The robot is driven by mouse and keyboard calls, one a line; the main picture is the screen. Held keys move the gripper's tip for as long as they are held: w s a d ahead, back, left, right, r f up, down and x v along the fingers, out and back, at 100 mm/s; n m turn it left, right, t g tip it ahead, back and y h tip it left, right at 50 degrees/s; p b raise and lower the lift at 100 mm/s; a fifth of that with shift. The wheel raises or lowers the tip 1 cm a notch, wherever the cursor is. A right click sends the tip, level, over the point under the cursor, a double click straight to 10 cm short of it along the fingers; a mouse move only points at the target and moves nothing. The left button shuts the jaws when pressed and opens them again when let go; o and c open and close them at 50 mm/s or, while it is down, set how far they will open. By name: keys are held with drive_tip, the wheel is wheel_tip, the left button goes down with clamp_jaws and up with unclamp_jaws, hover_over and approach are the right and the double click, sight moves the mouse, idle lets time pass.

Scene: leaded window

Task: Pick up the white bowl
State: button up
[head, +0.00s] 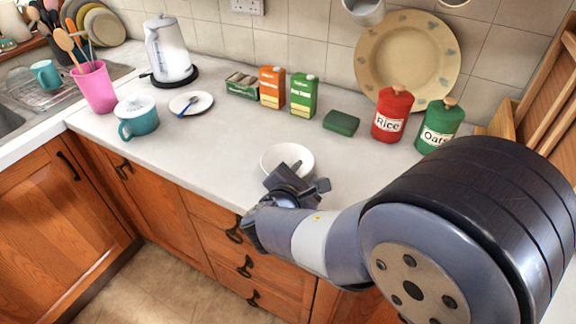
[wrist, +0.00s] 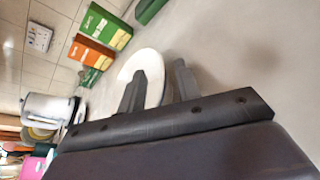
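The white bowl (head: 272,158) sits upright on the grey-white worktop, near its front edge. My gripper (head: 309,177) is at the bowl's near right side, and its dark body hides part of the bowl. In the wrist view my gripper (wrist: 158,82) has its two fingers spread apart. Part of the bowl (wrist: 151,62) shows between and beyond the fingers, and the left finger overlaps it in the picture. I cannot tell whether either finger touches the bowl or how far above the worktop the fingertips are.
Behind the bowl stand a dark green block (head: 341,122), a green carton (head: 304,95), an orange carton (head: 272,87), the red Rice canister (head: 392,113) and the green Oats canister (head: 439,126). The worktop between mug and bowl is clear.

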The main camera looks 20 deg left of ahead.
drive_tip(key=shift+x, duration=1)
clamp_jaws()
